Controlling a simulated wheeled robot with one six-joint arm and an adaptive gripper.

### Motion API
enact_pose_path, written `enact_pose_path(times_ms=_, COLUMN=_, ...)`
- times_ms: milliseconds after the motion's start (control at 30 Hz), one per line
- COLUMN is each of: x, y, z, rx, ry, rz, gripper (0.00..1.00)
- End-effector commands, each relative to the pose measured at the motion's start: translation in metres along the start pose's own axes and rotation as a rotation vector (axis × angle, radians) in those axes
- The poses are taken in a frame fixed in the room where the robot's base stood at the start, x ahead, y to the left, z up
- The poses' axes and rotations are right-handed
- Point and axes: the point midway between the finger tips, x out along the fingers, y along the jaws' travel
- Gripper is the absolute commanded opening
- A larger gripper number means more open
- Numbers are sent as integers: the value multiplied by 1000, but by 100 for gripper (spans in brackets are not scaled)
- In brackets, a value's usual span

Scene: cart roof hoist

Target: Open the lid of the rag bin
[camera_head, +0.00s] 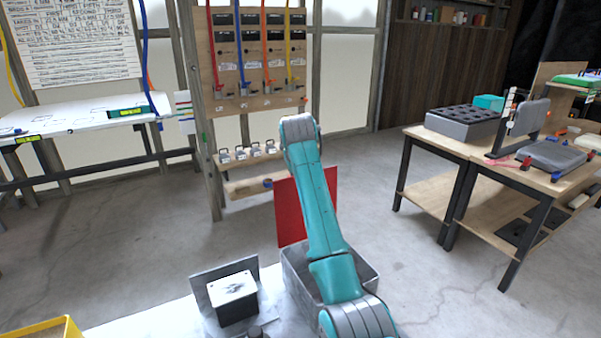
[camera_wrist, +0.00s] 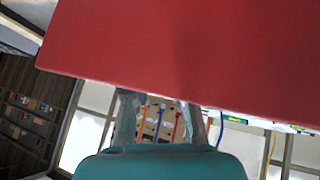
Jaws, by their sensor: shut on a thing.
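The rag bin (camera_head: 366,271) is an open grey box at the lower middle of the head view, partly covered by my arm. Its red lid (camera_head: 291,212) stands steeply raised at the bin's far side, with my arm crossing in front of its right part. The lid's red face (camera_wrist: 190,50) fills the upper wrist view. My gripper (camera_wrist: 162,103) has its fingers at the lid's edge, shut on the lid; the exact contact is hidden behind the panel. In the head view the gripper is hidden.
A white box on a grey stand (camera_head: 232,286) is left of the bin. A yellow-rimmed tray (camera_head: 72,328) is at the lower left. A pegboard with coloured hoses (camera_head: 255,92) stands behind the lid. A workbench (camera_head: 440,155) is at right, with clear floor between.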

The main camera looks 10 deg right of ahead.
Motion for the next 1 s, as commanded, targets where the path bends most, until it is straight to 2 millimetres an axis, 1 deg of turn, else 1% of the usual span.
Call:
enact_pose_path(times_ms=33, x=7, y=-9, z=7, rx=-6, ry=-18, rz=-13, gripper=0)
enact_pose_path(times_ms=133, x=7, y=-9, z=7, rx=-6, ry=-19, rz=-13, gripper=0)
enact_pose_path(times_ms=167, x=7, y=-9, z=7, rx=-6, ry=-19, rz=-13, gripper=32)
enact_pose_path(times_ms=200, x=7, y=-9, z=7, rx=-6, ry=-18, rz=-13, gripper=42)
enact_pose_path(times_ms=233, x=6, y=-9, z=7, rx=-6, ry=-18, rz=-12, gripper=50)
enact_pose_path(times_ms=267, x=6, y=-8, z=6, rx=-5, ry=-17, rz=-12, gripper=51)
enact_pose_path(times_ms=567, x=3, y=-4, z=3, rx=-3, ry=-9, rz=-6, gripper=51)
enact_pose_path(times_ms=667, x=-2, y=-4, z=2, rx=-3, ry=-6, rz=-5, gripper=51)
enact_pose_path(times_ms=767, x=-14, y=-3, z=2, rx=-3, ry=-5, rz=-5, gripper=51)
enact_pose_path(times_ms=867, x=-31, y=-4, z=2, rx=-2, ry=-4, rz=-5, gripper=51)
enact_pose_path(times_ms=1000, x=-60, y=-4, z=2, rx=-2, ry=-4, rz=-6, gripper=51)
